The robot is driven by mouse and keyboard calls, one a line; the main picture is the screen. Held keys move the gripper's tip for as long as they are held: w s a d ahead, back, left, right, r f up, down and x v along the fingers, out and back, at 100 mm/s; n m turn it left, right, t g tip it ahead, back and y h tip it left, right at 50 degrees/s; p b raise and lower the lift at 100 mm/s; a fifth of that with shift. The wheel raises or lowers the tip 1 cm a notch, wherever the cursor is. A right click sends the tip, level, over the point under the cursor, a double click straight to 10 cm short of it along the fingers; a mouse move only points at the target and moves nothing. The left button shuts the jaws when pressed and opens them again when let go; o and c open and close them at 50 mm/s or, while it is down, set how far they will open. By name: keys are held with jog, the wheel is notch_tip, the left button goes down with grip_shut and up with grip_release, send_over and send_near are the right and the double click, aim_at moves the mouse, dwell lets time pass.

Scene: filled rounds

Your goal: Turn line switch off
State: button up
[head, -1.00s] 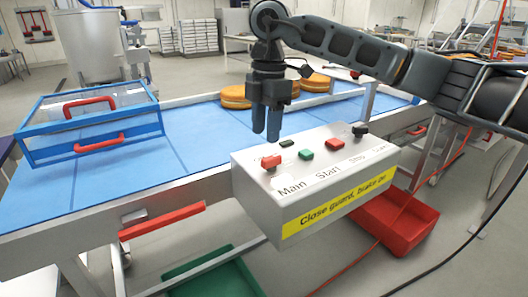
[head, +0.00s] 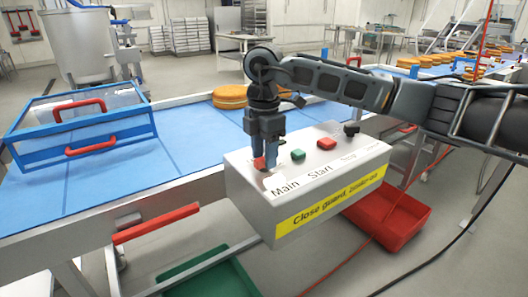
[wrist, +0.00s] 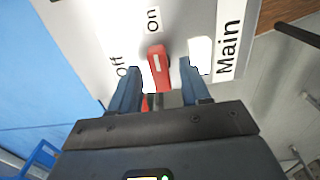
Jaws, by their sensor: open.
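The grey control box (head: 250,205) stands beside the conveyor with labels Main, Start, Stop and a yellow strip about the guard and brake. The red Main switch (head: 259,163) is at the box's left end, partly hidden by my gripper (head: 264,168). In the wrist view the red switch (wrist: 158,61) lies between the "Off" and "on" labels, near the "on" label, ahead of my open fingers (wrist: 160,88). My fingers are low over the box top, one on each side of the switch. I cannot tell whether they touch it.
A green button (head: 298,154), a red button (head: 326,143) and a black knob (head: 351,129) sit farther right on the box. A blue-framed guard (head: 80,130) stands on the blue conveyor (head: 185,150). Red (head: 400,220) and green (head: 215,275) crates lie below.

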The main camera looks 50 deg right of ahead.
jog(key=shift+c, duration=0.2)
grip_shut()
jog(key=shift+f+n+b, duration=0.1)
jog(key=shift+n+b, duration=0.2)
jog(key=shift+b, duration=0.05)
jog(key=n+b, duration=0.3)
jog(key=shift+f+n, duration=0.1)
jog(key=shift+n, duration=0.2)
jog(key=n+b, duration=0.3)
jog(key=n, duration=0.1)
jog(key=shift+n, duration=0.3)
jog(key=n+b, duration=0.3)
jog(key=n, duration=0.1)
jog(key=shift+n, duration=0.3)
jog(key=shift+r+n+b, duration=0.2)
jog(key=shift+n+b, duration=0.75)
jog(key=shift+n, duration=1.25)
